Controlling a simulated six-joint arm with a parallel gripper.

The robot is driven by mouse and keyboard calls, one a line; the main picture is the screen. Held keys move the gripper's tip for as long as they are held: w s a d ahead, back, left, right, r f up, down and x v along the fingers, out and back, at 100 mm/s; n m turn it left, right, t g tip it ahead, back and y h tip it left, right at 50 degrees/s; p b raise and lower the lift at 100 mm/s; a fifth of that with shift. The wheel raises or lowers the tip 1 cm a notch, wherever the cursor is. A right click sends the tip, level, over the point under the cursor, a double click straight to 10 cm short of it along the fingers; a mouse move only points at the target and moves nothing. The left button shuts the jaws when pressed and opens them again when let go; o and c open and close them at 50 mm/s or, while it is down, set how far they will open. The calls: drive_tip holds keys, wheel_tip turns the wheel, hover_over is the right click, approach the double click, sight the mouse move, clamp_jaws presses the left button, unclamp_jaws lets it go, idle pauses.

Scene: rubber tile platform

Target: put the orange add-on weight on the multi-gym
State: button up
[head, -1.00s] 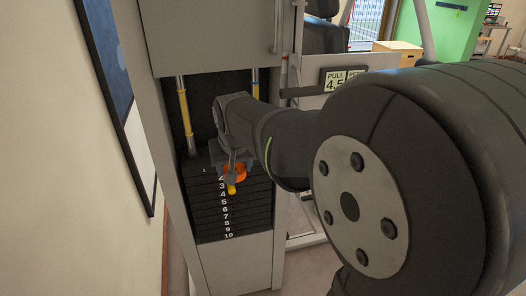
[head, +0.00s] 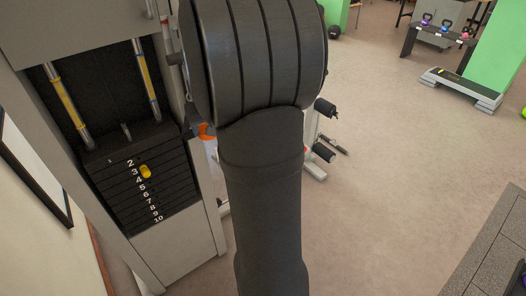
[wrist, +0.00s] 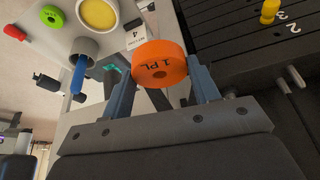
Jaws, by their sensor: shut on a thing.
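The orange add-on weight (wrist: 160,62), a round disc with a dark hole and the marking "1 PL", is between the two fingers of my gripper (wrist: 162,78), which is shut on it. In the head view only a bit of the orange weight (head: 206,131) shows beside my arm; the gripper is mostly hidden there. The multi-gym's black weight stack (head: 128,193), with numbered plates, is to the left of the weight and apart from it. A yellow pin (head: 146,171) sticks out near plates 3 and 4. The stack also shows at right in the wrist view (wrist: 235,35).
The wrist view shows a green ring (wrist: 52,16), a yellow disc (wrist: 97,13), a red knob (wrist: 14,32) and a blue peg (wrist: 78,75) in a grey cup. Guide rods (head: 68,102) rise from the stack. Open floor (head: 400,170) lies right of my arm.

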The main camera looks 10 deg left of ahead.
drive_tip(key=w+d+f+m, duration=0.1)
drive_tip(key=w+d+f, duration=0.3)
drive_tip(key=d, duration=0.6)
drive_tip(key=w+d+f+m, duration=0.1)
drive_tip(key=w+d+f, duration=0.3)
drive_tip(key=d, duration=0.6)
drive_tip(key=w+d+f+m, duration=0.1)
drive_tip(key=w+d+f, duration=0.1)
drive_tip(key=w+d, duration=0.6)
drive_tip(key=shift+t+h, duration=0.4)
drive_tip(key=w+a+f, duration=0.1)
drive_tip(key=a+f, duration=0.1)
drive_tip(key=w+a+f, duration=0.1)
drive_tip(key=a+f, duration=0.1)
drive_tip(key=a, duration=0.1)
drive_tip(key=w+a+f, duration=0.1)
drive_tip(key=a+f, duration=0.1)
drive_tip(key=f, duration=0.1)
drive_tip(key=shift+a, duration=0.4)
drive_tip(key=shift+f, duration=1.95)
drive_tip(key=shift+f, duration=0.1)
drive_tip(key=o, duration=1.5)
drive_tip(key=shift+s, duration=0.1)
drive_tip(key=v, duration=1.2)
